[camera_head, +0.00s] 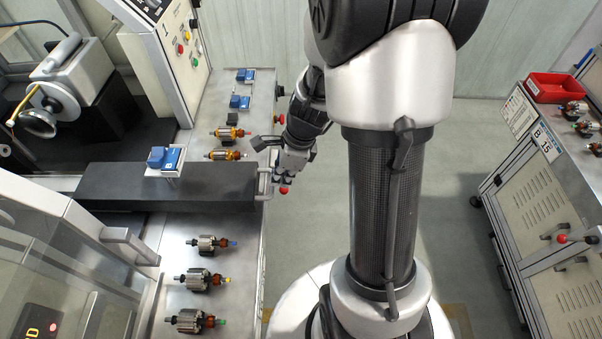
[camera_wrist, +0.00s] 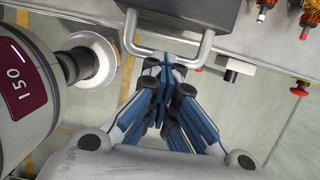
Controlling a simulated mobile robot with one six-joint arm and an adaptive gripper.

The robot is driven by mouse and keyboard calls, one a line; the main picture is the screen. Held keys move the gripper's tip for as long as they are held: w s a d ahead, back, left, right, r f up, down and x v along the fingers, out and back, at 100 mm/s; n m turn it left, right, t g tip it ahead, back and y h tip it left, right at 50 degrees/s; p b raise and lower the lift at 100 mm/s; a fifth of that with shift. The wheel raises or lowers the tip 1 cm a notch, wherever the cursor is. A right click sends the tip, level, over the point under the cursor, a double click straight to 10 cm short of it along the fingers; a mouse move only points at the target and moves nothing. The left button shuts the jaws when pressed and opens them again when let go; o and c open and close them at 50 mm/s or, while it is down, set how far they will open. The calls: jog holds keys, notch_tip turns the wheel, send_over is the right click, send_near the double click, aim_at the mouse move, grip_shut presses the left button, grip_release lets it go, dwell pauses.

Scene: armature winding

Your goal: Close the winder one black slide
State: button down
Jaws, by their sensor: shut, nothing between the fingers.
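The black slide (camera_head: 215,183) is a long dark slab lying across the metal bench of the winder on the left, sticking out to the bench's right edge. Its silver U-shaped handle (camera_head: 264,182) is on its right end. In the wrist view the slide's end (camera_wrist: 185,18) is at the top, with the handle (camera_wrist: 207,46) below it. My gripper (camera_wrist: 165,64) is shut and empty, its blue-grey fingertips right at the handle's bar. I cannot tell whether they touch it. In the head view my gripper (camera_head: 280,178) is just right of the handle.
Blue blocks (camera_head: 173,158) sit on a small stand on the slide. Several armatures (camera_head: 206,279) lie on the bench in front of and behind it. A second cart (camera_head: 535,165) with a red tray (camera_head: 552,86) stands at the right.

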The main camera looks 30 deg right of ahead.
aim_at(151, 180)
jog(key=w+a+p, duration=0.5)
jog(key=w+a, duration=0.1)
jog(key=a, duration=0.2)
jog(key=w+a+p, duration=0.5)
jog(key=a, duration=0.4)
jog(key=w+a+p, duration=0.5)
jog(key=w+a, duration=0.1)
jog(key=a, duration=0.3)
jog(key=shift+w+a, duration=0.25)
jog(key=shift+w, duration=0.05)
jog(key=shift+w+a+f+p, duration=0.1)
jog(key=shift+w+a+p, duration=0.45)
jog(key=shift+a, duration=0.15)
jog(key=shift+d, duration=0.1)
